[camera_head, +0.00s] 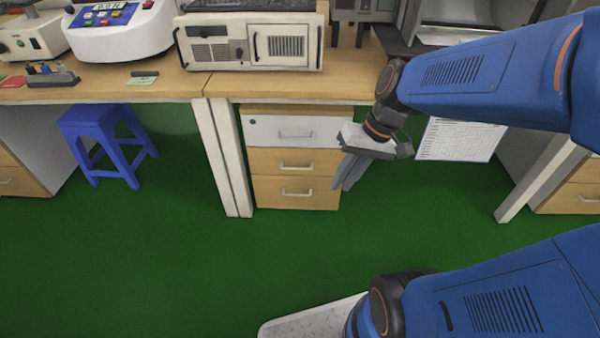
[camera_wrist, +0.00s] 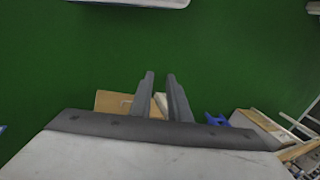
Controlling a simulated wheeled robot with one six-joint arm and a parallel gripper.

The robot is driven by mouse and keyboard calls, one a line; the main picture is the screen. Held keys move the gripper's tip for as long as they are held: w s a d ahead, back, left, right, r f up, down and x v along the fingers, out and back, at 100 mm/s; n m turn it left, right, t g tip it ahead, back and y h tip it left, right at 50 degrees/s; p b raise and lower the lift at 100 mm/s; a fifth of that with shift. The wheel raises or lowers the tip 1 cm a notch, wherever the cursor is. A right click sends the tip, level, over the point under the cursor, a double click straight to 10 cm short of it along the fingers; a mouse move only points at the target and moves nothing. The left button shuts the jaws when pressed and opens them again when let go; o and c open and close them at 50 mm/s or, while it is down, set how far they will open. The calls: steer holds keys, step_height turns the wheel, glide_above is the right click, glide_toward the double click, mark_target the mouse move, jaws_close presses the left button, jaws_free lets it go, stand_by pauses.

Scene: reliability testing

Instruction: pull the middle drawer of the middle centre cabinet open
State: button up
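The middle centre cabinet (camera_head: 263,205) stands under the bench, with a white top drawer (camera_head: 270,125) and two wooden drawers below. The middle drawer (camera_head: 270,160) has a pale bar handle (camera_head: 297,166) and looks flush with its neighbours, so shut. My gripper (camera_head: 345,187) hangs in front of the cabinet's right edge, fingers pointing down, to the right of the middle handle and apart from it. In the wrist view my gripper (camera_wrist: 160,74) shows two grey fingers with an empty gap between them.
The bench top (camera_head: 190,87) overhangs the cabinet, with a white leg (camera_head: 228,160) at its left. A printed sheet (camera_head: 460,140) hangs right of my gripper. A blue stool (camera_head: 105,140) stands left. The green floor ahead is clear.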

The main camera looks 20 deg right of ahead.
steer(key=w+d+f+m+t+y, duration=0.1)
steer(key=w+f+m+y, duration=0.25)
steer(key=w+f, duration=0.35)
steer(key=w+f+m+y, duration=0.2)
steer(key=w+f+y, duration=0.3)
steer(key=w, duration=0.4)
steer(key=w+d+f+m+t, duration=0.4)
steer(key=w+d+f, duration=0.15)
steer(key=f, duration=0.25)
steer(key=w+d+f+m+t, duration=0.35)
steer(key=w+d+f, duration=0.2)
steer(key=f, duration=0.25)
steer(key=x, duration=1.6)
steer(key=shift+w+a, duration=0.1)
steer(key=shift+a, duration=0.2)
jaws_close()
